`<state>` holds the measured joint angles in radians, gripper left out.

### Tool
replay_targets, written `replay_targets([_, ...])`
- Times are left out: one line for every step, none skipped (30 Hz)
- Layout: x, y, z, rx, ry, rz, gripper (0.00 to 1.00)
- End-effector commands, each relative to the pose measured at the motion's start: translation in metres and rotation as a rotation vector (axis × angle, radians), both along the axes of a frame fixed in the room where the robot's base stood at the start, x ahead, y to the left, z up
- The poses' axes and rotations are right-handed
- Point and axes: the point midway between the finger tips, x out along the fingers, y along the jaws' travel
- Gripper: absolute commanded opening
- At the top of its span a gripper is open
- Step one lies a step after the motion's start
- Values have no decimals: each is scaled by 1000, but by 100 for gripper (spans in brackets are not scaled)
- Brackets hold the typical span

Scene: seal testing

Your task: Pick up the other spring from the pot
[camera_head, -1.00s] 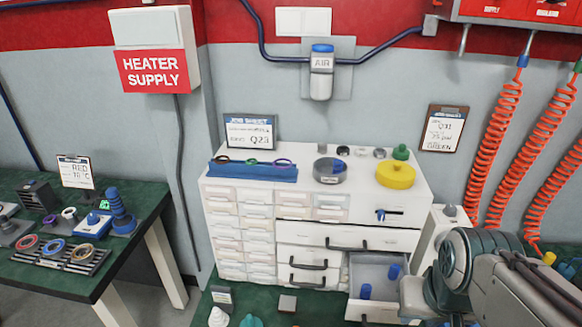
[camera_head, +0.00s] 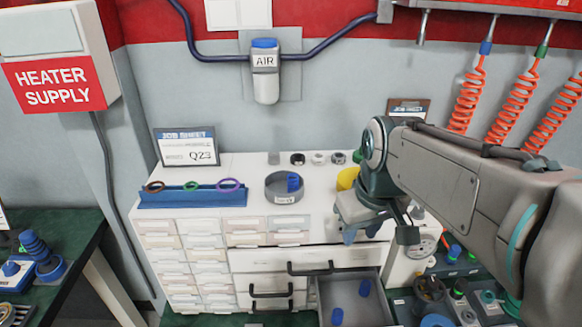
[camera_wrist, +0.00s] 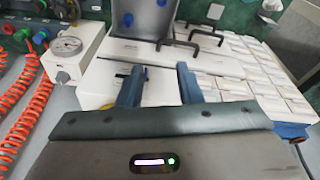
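The pot (camera_head: 284,196) is a grey round ring-shaped dish with a white label, standing on top of the white cabinet. One blue spring (camera_head: 293,182) shows inside it, toward its right side. My gripper (camera_head: 361,233) is over the cabinet's front right edge, to the right of the pot and apart from it. In the wrist view my gripper (camera_wrist: 158,82) is open, with two blue-grey fingers apart and nothing between them. The pot is not in the wrist view. Two blue cylindrical pieces (camera_head: 364,288) (camera_head: 336,316) stand in the open drawer (camera_head: 350,303).
A blue rack (camera_head: 192,198) with coloured rings stands left of the pot. Small round parts (camera_head: 318,158) line the cabinet's back. My arm partly hides a yellow piece (camera_head: 347,178). A gauge box (camera_head: 410,262) stands right of the cabinet. Orange coiled hoses (camera_head: 515,105) hang at right.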

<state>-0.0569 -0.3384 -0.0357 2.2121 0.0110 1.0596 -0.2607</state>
Motion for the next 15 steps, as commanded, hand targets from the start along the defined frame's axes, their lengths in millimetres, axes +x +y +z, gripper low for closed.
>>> replay_targets([22,7,13,-10,14,78,32])
replay_targets([33,11,20,-15,24,126,32])
replay_targets([47,15,29,-24,34,191,32])
replay_targets([58,19,35,-29,42,239,32])
replay_targets([69,23,41,-36,49,287,32])
replay_targets([84,28,48,-45,60,350,32])
replay_targets([94,32,53,-51,68,398,32])
replay_targets([105,35,58,-57,75,444,32])
replay_targets([118,41,64,-65,84,507,32])
replay_targets([128,45,68,-71,94,552,32])
replay_targets([138,49,71,-76,100,598,32])
replay_targets([150,55,75,-84,110,660,32])
replay_targets([159,59,78,-90,117,705,32])
replay_targets([168,64,80,-96,122,749,32])
replay_targets([178,70,83,-103,131,804,32])
